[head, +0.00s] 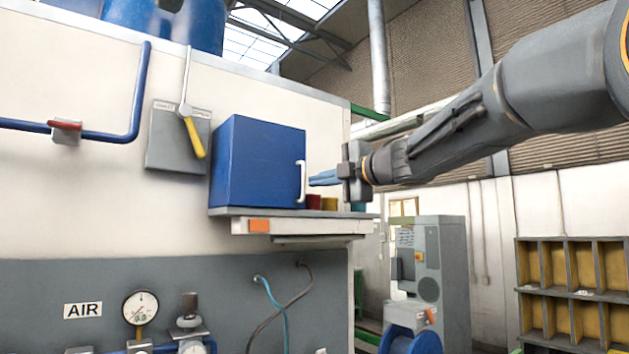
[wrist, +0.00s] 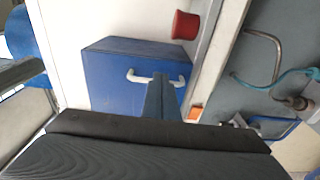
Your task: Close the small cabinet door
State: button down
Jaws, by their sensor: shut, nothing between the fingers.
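The small blue cabinet (head: 265,160) sits on a wall shelf, its upright white handle (head: 301,181) at the right edge of the broad face seen from the head. The wrist view shows a blue panel (wrist: 110,80) with the handle (wrist: 145,76) across it. I cannot tell how far the door stands from its frame. My gripper (head: 312,181) comes from the right, its blue fingers shut and empty, the tips close beside the handle. In the wrist view the fingers (wrist: 160,82) overlap the handle's right part; contact cannot be told.
The shelf (head: 350,214) has an orange tag (head: 259,226). A red cup (head: 314,202) and a yellow cup (head: 329,204) stand on it right of the cabinet, below my gripper. A grey switch box with a yellow-handled lever (head: 195,138) is left of the cabinet. Hoses hang below.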

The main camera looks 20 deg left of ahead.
jog(key=b+v, duration=0.3)
jog(key=v, duration=1)
jog(key=shift+d+r+b, duration=0.2)
jog(key=shift+r+b, duration=0.1)
jog(key=shift+w, duration=0.2)
jog(key=w+d+f+m+t+h, duration=0.3)
jog(key=w+d+f+m+h, duration=0.2)
jog(key=d+f+m, duration=0.5)
jog(key=w+d+f+m+t+h, duration=0.3)
jog(key=w+d+f+m+h, duration=0.3)
jog(key=f, duration=0.7)
jog(key=s+d+f+m+g+h, duration=0.1)
jog(key=s+d+f+m, duration=0.1)
jog(key=d+f, duration=0.35)
jog(key=s+d+f+m+g+h, duration=0.1)
jog(key=s+d+f+m+g, duration=0.1)
jog(key=f, duration=0.6)
jog(key=s+d+f+m+g+h, duration=0.1)
jog(key=s+d+f+m+h, duration=0.1)
jog(key=s+d+f+m, duration=0.3)
jog(key=s+d+f+m+g, duration=0.1)
jog(key=s+f+g, duration=0.3)
jog(key=s+f, duration=0.7)
jog(key=s+d+f+m+g, duration=0.2)
jog(key=s+f+m+g, duration=0.2)
jog(key=s+f, duration=0.8)
jog(key=shift+s+d+g+h, duration=0.3)
jog(key=shift+s+g, duration=0.3)
jog(key=shift+s, duration=0.25)
